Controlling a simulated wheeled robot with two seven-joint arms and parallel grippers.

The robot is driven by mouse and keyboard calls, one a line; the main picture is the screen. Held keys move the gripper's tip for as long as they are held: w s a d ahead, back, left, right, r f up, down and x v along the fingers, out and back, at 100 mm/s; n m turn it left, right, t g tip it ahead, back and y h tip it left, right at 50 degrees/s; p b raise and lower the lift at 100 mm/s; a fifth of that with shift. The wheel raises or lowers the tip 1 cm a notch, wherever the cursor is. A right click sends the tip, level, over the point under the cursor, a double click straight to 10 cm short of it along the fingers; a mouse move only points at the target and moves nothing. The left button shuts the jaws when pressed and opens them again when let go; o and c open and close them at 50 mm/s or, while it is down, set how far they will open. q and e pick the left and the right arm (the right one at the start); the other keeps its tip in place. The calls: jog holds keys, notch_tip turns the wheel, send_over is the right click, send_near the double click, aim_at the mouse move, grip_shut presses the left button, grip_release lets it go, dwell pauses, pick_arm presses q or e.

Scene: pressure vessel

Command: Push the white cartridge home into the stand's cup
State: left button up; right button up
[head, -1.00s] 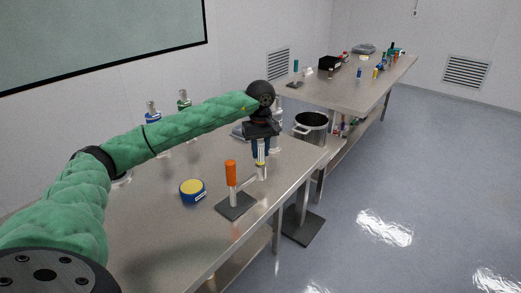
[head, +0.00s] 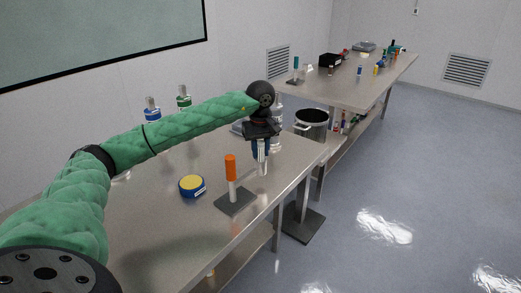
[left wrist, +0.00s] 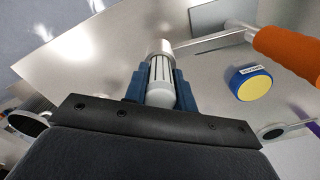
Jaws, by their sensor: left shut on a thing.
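My left gripper (head: 261,144), with dark blue fingers, is shut on the white cartridge (head: 263,158) above the table's right part. In the left wrist view the slotted white cartridge (left wrist: 162,75) is between the fingers, its far end meeting a pale metallic cup (left wrist: 159,47). A thin grey arm (left wrist: 210,41) runs from the cup to the stand's post. The stand has an orange top (head: 230,167), a pale post and a dark base plate (head: 236,203). How deep the cartridge sits in the cup cannot be told. My right gripper is not in view.
A blue and yellow round tin (head: 191,186) is left of the stand. Bottles (head: 152,110) stand at the table's back left. A steel pot (head: 310,124) is beyond the table. The table's right edge is close to the stand.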

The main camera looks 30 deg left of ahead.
aim_at(261, 142)
pick_arm(q)
jog(key=shift+f+b, duration=0.45)
jog(key=shift+f, duration=0.2)
jog(key=o, duration=1.1)
jog(key=shift+r, duration=0.1)
notch_tip(261, 142, up, 6)
jog(key=shift+b, duration=1)
jog(key=shift+r, duration=0.8)
